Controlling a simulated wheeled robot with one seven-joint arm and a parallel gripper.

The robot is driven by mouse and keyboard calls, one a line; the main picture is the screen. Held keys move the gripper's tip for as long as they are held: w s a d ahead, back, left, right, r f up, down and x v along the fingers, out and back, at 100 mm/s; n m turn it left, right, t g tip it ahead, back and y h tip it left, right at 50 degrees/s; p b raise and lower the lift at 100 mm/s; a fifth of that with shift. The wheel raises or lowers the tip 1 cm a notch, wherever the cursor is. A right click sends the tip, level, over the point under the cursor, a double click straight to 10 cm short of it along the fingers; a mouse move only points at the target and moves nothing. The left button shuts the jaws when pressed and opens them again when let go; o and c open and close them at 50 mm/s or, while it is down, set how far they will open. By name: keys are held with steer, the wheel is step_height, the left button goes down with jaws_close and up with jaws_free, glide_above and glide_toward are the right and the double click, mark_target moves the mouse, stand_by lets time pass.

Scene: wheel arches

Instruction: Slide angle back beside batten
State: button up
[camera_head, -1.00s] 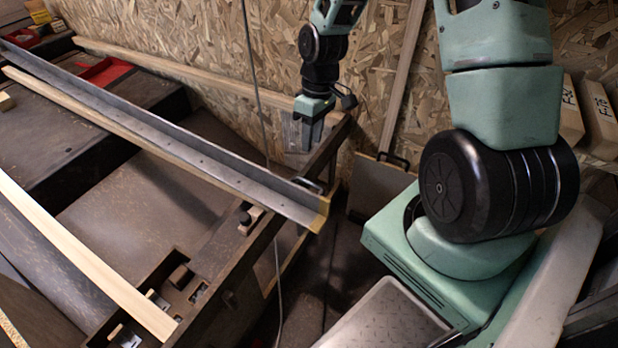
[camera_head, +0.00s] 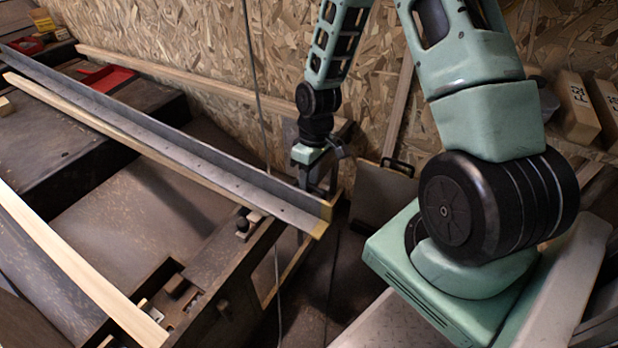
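A long grey metal angle (camera_head: 185,146) runs diagonally across the bench from the upper left to a yellow-marked end near the bench's right edge. A pale wooden batten (camera_head: 110,135) lies along the angle's near side, close against it for much of its length; whether they touch cannot be told. My gripper (camera_head: 318,188) points down just behind the angle's right end, close to its upright flange. Its fingertips are partly hidden by the angle, so their opening and any contact are unclear.
Another batten (camera_head: 195,80) lies along the chipboard wall, and a wide one (camera_head: 75,265) lies at the front left. A red tray (camera_head: 107,77) sits at the back left. A thin cable (camera_head: 257,90) hangs in front of the wall. A dark recess lies mid-bench.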

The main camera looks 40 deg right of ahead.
jaws_close()
steer(key=w+d+p, duration=0.2)
steer(key=w+d, duration=0.1)
steer(key=d, duration=0.4)
steer(key=shift+d+p, duration=0.15)
steer(key=shift+p, duration=0.2)
jaws_free()
steer(key=shift+s, duration=0.1)
step_height(320, 180, up, 17)
steer(key=w+d+p, duration=0.1)
steer(key=d+p, duration=0.2)
steer(key=p, duration=0.2)
